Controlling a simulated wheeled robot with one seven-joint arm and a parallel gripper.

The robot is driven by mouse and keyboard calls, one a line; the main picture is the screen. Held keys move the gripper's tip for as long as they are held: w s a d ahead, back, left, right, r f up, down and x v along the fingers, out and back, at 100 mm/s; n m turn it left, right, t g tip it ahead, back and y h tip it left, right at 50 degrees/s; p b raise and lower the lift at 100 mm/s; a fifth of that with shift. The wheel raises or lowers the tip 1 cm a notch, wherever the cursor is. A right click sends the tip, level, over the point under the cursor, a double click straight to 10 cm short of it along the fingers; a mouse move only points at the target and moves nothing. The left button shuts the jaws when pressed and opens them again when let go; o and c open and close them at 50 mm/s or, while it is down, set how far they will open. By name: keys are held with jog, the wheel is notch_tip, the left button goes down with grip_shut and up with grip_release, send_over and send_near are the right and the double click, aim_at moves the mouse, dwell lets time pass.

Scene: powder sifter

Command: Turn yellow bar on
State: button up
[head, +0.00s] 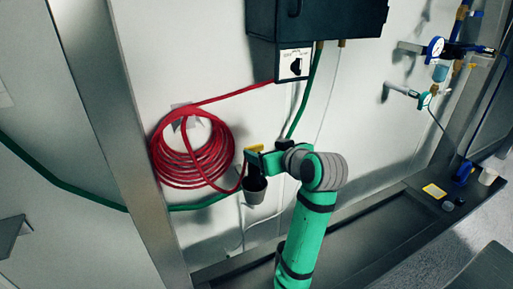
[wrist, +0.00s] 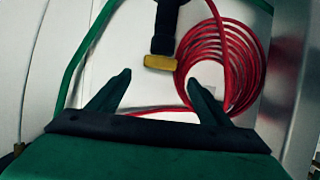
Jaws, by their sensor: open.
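The yellow bar (head: 254,149) shows small in the head view at the tip of my gripper (head: 262,160), beside the red hose coil. In the wrist view the yellow bar (wrist: 158,62) sits on the end of a dark fitting (wrist: 164,32). My gripper (wrist: 159,77) is open, with one finger on each side of the picture's middle. The bar lies just beyond the gap between the fingertips, roughly centred, and nothing is held. Part of the fitting is hidden behind my gripper in the head view.
The red hose coil (head: 192,151) hangs on the wall left of my gripper. A green hose (head: 303,95) runs down from a dark box (head: 318,18). Gauges (head: 436,47) are at the upper right.

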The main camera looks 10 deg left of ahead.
aim_at(255, 146)
jog(key=x, duration=0.6)
jog(key=shift+w+a+f, duration=0.1)
jog(key=shift+w+a, duration=0.1)
jog(key=shift+w, duration=0.1)
jog(key=shift+c, duration=0.4)
jog(key=c, duration=1)
